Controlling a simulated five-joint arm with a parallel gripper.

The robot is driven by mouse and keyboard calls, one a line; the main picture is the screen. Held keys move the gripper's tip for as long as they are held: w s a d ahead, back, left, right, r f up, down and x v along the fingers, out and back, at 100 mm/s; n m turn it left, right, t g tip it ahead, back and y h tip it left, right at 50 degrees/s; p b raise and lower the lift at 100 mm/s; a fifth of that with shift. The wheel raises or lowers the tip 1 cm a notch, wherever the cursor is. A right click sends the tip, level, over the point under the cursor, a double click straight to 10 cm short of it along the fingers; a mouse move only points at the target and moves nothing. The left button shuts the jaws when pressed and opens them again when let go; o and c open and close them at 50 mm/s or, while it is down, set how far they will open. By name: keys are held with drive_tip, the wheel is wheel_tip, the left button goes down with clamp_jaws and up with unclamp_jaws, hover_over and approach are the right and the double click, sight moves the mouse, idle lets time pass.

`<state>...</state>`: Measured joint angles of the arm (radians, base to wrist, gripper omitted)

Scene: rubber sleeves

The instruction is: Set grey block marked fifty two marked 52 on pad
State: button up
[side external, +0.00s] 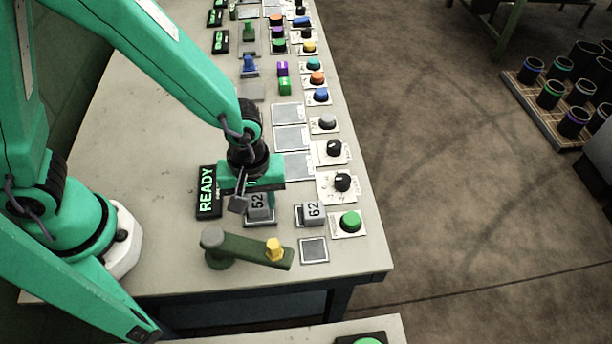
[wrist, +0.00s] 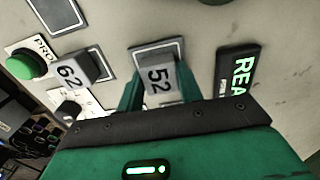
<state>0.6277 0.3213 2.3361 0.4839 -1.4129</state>
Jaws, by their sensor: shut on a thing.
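The grey block marked 52 (side external: 258,207) is between the fingers of my gripper (side external: 252,198), which is shut on it. In the wrist view the block (wrist: 157,77) shows its number between my two green fingers (wrist: 159,88). A dark pad with a pale border (wrist: 143,47) lies directly beneath or just behind the block; its edge also shows below the block in the side view (side external: 261,224). I cannot tell whether the block touches this pad. An empty pad (side external: 313,250) of similar look lies nearer the front right.
A grey block marked 62 (side external: 313,211) sits on a plate to the right, beside a green button (side external: 350,222). A READY sign (side external: 207,192) is left of my gripper. A green lever with a yellow knob (side external: 274,250) stands in front. Larger grey plates (side external: 291,138) lie behind.

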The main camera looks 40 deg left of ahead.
sight(257, 201)
drive_tip(key=shift+f, duration=0.1)
drive_tip(key=o, duration=1)
drive_tip(key=shift+r, duration=0.2)
drive_tip(key=shift+r, duration=6)
